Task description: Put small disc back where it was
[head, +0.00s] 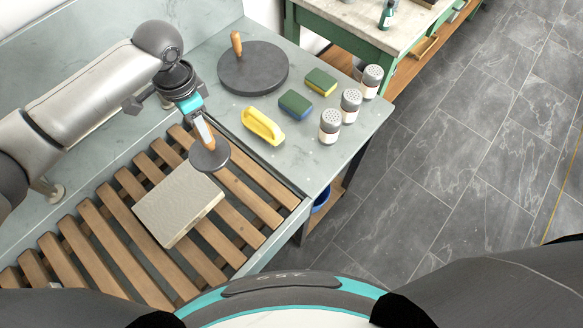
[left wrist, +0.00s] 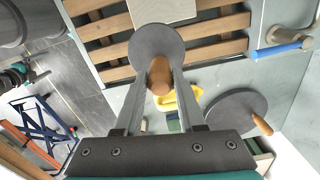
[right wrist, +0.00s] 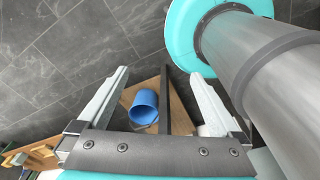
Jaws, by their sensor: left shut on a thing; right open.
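The small disc (head: 209,158) is a dark grey round plate with an upright wooden handle. My left gripper (head: 207,138) is shut on the wooden handle and holds the disc over the slatted rack, beside the stone slab. In the left wrist view the handle (left wrist: 160,76) is between the fingers and the small disc (left wrist: 157,42) is beyond it. Whether the disc touches anything below cannot be told. A large dark disc (head: 262,72) with a wooden handle lies on the grey counter. My right gripper (right wrist: 160,80) is open and empty, above the floor side.
The stone slab (head: 178,205) lies on the wooden slats (head: 100,232). On the counter (head: 300,165) are a yellow handled tool (head: 263,126), two sponges (head: 295,103) and three shakers (head: 330,126). A blue bucket (right wrist: 145,106) stands low under the counter. A green bench (head: 350,30) stands behind.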

